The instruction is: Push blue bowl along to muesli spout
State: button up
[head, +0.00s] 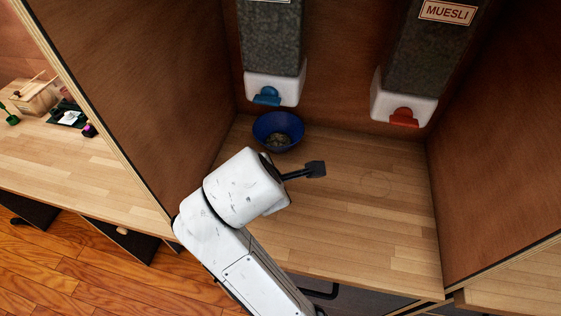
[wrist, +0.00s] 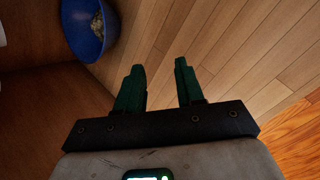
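The blue bowl (head: 268,126) stands on the wooden counter under the left dispenser's blue spout (head: 267,96), with some grainy food in it. The bowl also shows at the top left of the wrist view (wrist: 82,40). The muesli dispenser (head: 432,60), with its label, hangs at the right, and its red-orange spout (head: 404,117) is above bare counter. My gripper (head: 316,169) is in front of and to the right of the bowl, apart from it. In the wrist view its two green fingers (wrist: 160,82) are spread with nothing between them.
The alcove has wooden side walls, left (head: 150,90) and right (head: 495,150). The counter (head: 370,200) between bowl and muesli spout is clear. Left outside the alcove, a wooden block (head: 36,98) and small items lie on another worktop.

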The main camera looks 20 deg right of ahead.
aim_at(287, 146)
jog(key=w+d, duration=0.4)
jog(key=w, duration=0.1)
jog(key=w+d+p, duration=0.1)
jog(key=w+d, duration=0.1)
jog(key=w, duration=0.1)
jog(key=shift+w, duration=0.25)
jog(key=x, duration=0.3)
jog(key=shift+w+d+f, duration=0.1)
jog(key=shift+w+d, duration=0.1)
jog(key=shift+w, duration=0.05)
jog(key=shift+x, duration=0.95)
jog(key=shift+c, duration=0.2)
grip_shut()
